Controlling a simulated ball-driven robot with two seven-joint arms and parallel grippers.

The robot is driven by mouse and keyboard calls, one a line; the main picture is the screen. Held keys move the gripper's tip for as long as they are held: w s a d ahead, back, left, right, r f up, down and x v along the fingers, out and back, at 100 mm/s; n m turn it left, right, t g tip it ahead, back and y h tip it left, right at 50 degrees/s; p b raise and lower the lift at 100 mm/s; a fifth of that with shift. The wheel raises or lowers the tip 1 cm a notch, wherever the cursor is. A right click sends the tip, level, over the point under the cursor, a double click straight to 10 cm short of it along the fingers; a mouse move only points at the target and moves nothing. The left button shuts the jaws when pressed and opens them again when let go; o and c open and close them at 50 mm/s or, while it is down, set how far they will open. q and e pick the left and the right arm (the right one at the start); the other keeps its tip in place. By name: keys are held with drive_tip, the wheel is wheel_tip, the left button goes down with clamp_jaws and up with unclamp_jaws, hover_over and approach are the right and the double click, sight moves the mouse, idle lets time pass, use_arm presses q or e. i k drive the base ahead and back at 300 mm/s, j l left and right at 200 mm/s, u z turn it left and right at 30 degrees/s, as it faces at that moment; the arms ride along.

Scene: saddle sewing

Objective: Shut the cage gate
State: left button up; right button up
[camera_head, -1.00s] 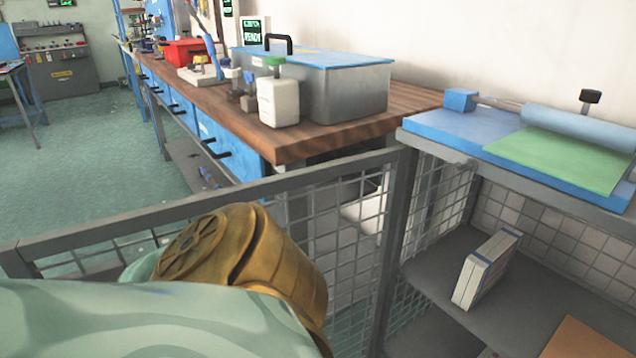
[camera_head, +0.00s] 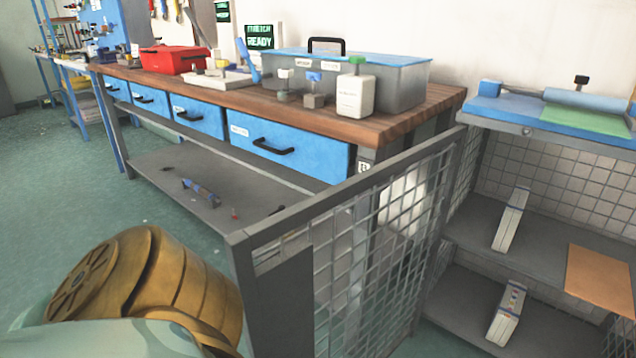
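The cage gate (camera_head: 345,260) is a grey frame with wire mesh. It stands open, swung out from the cage's upright post, with its free end toward me at the lower middle. The cage (camera_head: 540,195) is at the right, its front uncovered, with grey shelves and a mesh back. My own arm, with a gold-coloured joint, fills the lower left, beside the gate's free end; I cannot tell whether it touches. Neither gripper shows in this view.
A wooden-topped workbench (camera_head: 410,113) with blue drawers runs behind the gate, holding a grey bin (camera_head: 395,85), a white bottle (camera_head: 354,95) and a red box (camera_head: 173,60). White boxes (camera_head: 510,220) stand on the cage shelves. Green floor (camera_head: 60,190) is clear at the left.

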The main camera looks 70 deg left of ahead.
sight(277, 295)
drive_tip(key=k+j, duration=0.35)
drive_tip(key=j, duration=0.15)
drive_tip(key=k+j, duration=0.35)
drive_tip(key=j, duration=0.15)
drive_tip(key=i+j, duration=0.1)
drive_tip(key=j, duration=0.35)
drive_tip(key=i+j, duration=0.1)
drive_tip(key=j, duration=0.4)
drive_tip(key=i+j, duration=0.1)
drive_tip(key=j, duration=0.35)
